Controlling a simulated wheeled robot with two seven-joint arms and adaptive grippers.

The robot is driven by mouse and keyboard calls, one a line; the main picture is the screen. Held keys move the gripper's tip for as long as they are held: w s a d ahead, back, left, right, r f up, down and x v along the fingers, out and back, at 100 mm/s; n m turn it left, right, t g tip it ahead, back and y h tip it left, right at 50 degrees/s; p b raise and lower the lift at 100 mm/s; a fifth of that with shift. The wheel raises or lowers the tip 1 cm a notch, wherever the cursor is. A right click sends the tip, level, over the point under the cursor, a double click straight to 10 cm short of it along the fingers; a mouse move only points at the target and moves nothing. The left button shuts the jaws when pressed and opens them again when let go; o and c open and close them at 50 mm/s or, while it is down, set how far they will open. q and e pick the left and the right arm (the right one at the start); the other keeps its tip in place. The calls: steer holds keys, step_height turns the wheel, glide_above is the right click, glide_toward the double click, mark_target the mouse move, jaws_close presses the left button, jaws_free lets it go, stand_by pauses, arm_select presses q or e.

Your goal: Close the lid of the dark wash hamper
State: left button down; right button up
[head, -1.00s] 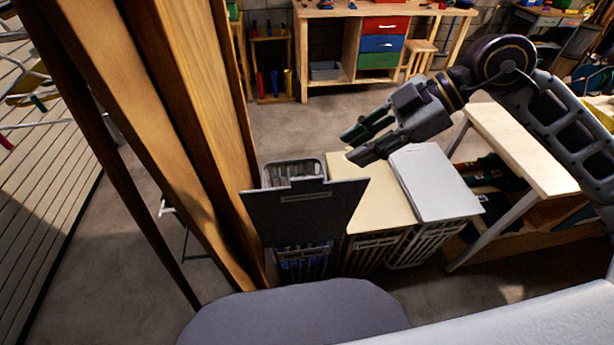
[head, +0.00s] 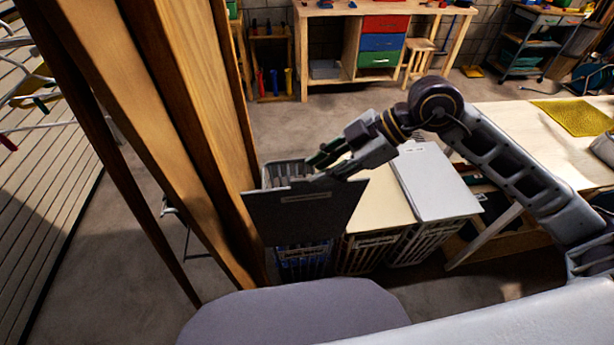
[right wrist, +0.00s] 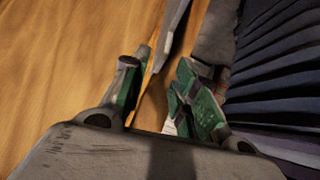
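The wash hamper with the dark lid (head: 303,215) is the left one of a row of three. Its lid stands open, tilted toward me, and hides much of the hamper body (head: 303,268). The hamper's back rim shows behind the lid. My right gripper (head: 314,166) is at the lid's upper edge, its fingers pointing left and down. In the right wrist view the green-padded fingers (right wrist: 162,98) are apart, and a thin grey edge shows beyond them, perhaps the lid. I cannot tell whether they touch it. My left gripper is not in view.
A cream-lidded hamper (head: 375,195) and a white-lidded hamper (head: 436,183) stand to the right, both lids down. Wooden posts (head: 185,130) rise close on the left. A pale table (head: 520,135) lies under my right arm. Open floor is behind the hampers.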

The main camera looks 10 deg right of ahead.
steer(key=shift+x, duration=2.45)
steer(key=shift+c, duration=0.2)
jaws_close()
